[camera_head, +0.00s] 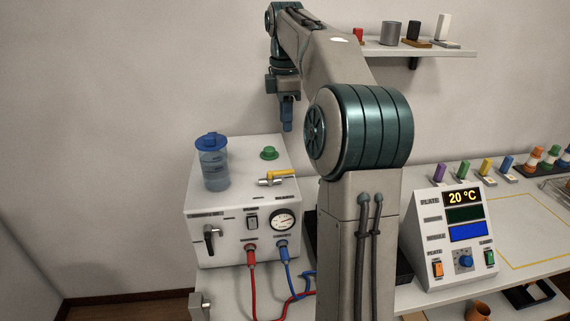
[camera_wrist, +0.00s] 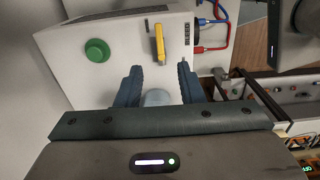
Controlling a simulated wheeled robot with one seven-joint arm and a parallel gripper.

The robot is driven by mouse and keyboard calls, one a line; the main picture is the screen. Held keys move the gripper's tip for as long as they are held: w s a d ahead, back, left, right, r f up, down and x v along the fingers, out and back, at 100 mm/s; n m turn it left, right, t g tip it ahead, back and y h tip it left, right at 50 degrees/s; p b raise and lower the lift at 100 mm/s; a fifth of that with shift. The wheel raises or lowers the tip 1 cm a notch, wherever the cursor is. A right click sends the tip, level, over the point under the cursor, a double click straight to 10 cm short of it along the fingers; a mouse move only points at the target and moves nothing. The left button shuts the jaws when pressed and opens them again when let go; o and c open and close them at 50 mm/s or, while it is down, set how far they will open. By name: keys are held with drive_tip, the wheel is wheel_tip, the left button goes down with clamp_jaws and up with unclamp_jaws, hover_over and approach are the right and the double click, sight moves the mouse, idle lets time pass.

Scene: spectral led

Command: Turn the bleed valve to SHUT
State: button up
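The bleed valve appears as a small metal valve with a yellow lever (camera_head: 280,175) on top of the white pump box (camera_head: 240,160). The lever lies roughly left to right in the head view. In the wrist view the yellow lever (camera_wrist: 160,43) stands upright in the picture, beyond the fingertips, beside small lettering I cannot read. My gripper (camera_head: 287,128) hangs above the box, apart from the lever. In the wrist view my gripper (camera_wrist: 158,70) is open, its two blue fingers spread. A pale blue round thing shows between them, which I cannot surely identify.
A blue-lidded jar (camera_head: 213,165) and a green knob (camera_head: 269,153) stand on the box near the lever. Red and blue cables (camera_head: 252,285) run from its front, beside a gauge (camera_head: 283,221). A control unit (camera_head: 450,235) reading 20 °C stands right.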

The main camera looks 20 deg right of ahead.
sight(286, 170)
wheel_tip(286, 170, down, 14)
drive_tip(key=shift+d+r+b, duration=0.1)
drive_tip(key=shift+r+b, duration=0.05)
drive_tip(key=shift+b, duration=0.35)
clamp_jaws()
